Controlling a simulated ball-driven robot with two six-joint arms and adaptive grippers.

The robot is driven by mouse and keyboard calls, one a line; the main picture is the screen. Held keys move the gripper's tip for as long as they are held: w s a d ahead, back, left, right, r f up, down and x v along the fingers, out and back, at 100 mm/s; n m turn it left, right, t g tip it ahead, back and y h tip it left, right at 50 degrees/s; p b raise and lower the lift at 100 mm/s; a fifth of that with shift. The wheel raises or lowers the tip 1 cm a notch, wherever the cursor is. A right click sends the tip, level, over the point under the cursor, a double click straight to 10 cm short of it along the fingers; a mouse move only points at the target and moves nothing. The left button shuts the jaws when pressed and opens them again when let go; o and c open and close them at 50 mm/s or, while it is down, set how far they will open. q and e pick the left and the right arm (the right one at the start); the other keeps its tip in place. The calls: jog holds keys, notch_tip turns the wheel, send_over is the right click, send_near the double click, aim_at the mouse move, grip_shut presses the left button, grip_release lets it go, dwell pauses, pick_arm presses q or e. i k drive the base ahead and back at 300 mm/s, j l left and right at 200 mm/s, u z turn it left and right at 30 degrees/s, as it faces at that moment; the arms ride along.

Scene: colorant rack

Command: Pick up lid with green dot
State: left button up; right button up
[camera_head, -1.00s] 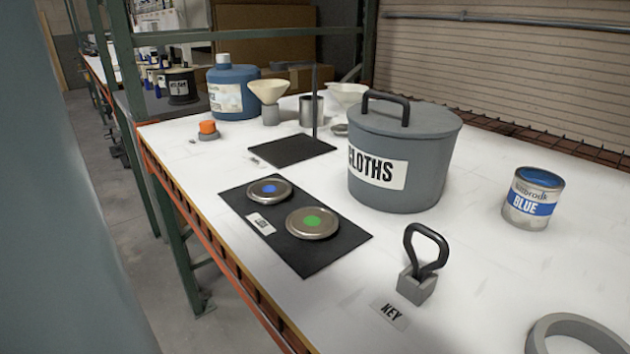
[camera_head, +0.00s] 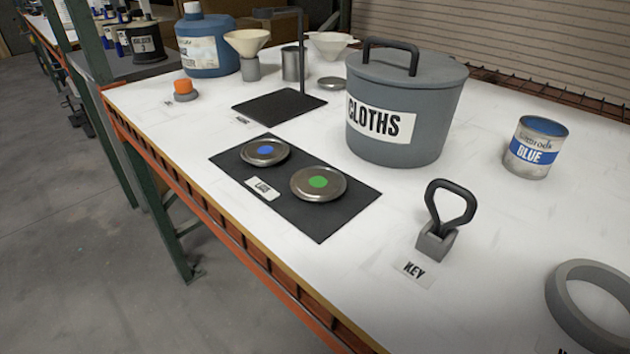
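The lid with the green dot (camera_head: 318,184) is a round silver metal lid lying flat on a black mat (camera_head: 322,225) on the white table. A second silver lid with a blue dot (camera_head: 264,152) lies on the same mat, to its upper left, with a gap between the two. A small white label (camera_head: 262,189) lies at the mat's left edge. Neither of my grippers shows in the head view.
A grey CLOTHS bin (camera_head: 400,110) stands just right of the mat. A black key-shaped handle in a grey block (camera_head: 440,222), a BLUE can (camera_head: 536,147) and a grey ring (camera_head: 590,305) are farther right. The table's orange front edge (camera_head: 190,200) runs along the left.

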aim_at(313, 184)
jog(key=z, duration=0.5)
jog(key=l+z, duration=0.15)
jog(key=z, duration=0.35)
jog(key=k+l+z, duration=0.1)
jog(key=z, duration=0.4)
jog(key=l+z, duration=0.15)
jog(key=z, duration=0.8)
jog(key=l+z, duration=0.15)
jog(key=z, duration=0.35)
jog(key=u, duration=3.15)
jog(key=j+z, duration=0.15)
jog(key=z, duration=0.35)
jog(key=j+z, duration=0.15)
jog(key=z, duration=0.35)
jog(key=j+z, duration=0.15)
jog(key=z, duration=0.3)
jog(key=k+j, duration=0.15)
jog(key=z, duration=0.05)
